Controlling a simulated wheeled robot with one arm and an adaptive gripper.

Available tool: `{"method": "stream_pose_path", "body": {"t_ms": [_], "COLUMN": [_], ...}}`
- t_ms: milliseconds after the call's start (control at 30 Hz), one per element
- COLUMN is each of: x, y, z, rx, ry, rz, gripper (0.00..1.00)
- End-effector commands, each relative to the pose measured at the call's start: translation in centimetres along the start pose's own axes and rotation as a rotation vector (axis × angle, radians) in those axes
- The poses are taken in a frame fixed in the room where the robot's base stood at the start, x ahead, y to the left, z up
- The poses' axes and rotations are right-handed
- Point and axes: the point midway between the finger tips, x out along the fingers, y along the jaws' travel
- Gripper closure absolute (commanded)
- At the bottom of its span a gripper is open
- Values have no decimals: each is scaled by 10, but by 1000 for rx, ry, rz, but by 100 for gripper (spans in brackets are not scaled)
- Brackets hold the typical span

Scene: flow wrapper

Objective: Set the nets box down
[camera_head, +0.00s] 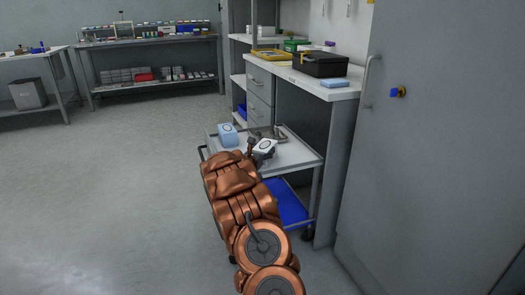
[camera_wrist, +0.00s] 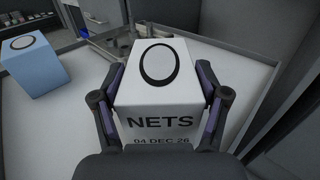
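The nets box (camera_wrist: 160,100) is white, with a black ring on its top and the word NETS and a date on its near face. In the wrist view my gripper (camera_wrist: 162,98) has one finger against each side of it. In the head view the nets box (camera_head: 265,149) shows at the end of my arm, over the top of a grey cart (camera_head: 292,158). The cart top (camera_wrist: 85,120) also shows below it in the wrist view. I cannot tell whether the box's base touches the cart, as my gripper hides it.
A light blue box (camera_head: 228,135) with a black ring stands on the cart, left of the nets box; it also shows in the wrist view (camera_wrist: 35,66). The cart has a raised rim. A workbench (camera_head: 340,92) with a black case (camera_head: 320,64) and a grey cabinet (camera_head: 440,130) stand close by.

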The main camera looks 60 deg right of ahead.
Motion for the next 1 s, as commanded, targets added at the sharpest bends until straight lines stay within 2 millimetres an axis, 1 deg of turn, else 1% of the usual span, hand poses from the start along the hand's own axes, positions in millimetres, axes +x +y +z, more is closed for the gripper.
{"method": "stream_pose_path", "body": {"t_ms": [33,167,467,567,767,1000], "x": [0,0,0,0,-20,-58], "y": [0,0,0,0,2,2], "z": [0,0,0,4,4,6], "rx": [0,0,0,1,-2,-3], "ry": [0,0,0,0,4,0], "rz": [0,0,0,0,3,3], "gripper": [18,5,5,5,5,5]}}
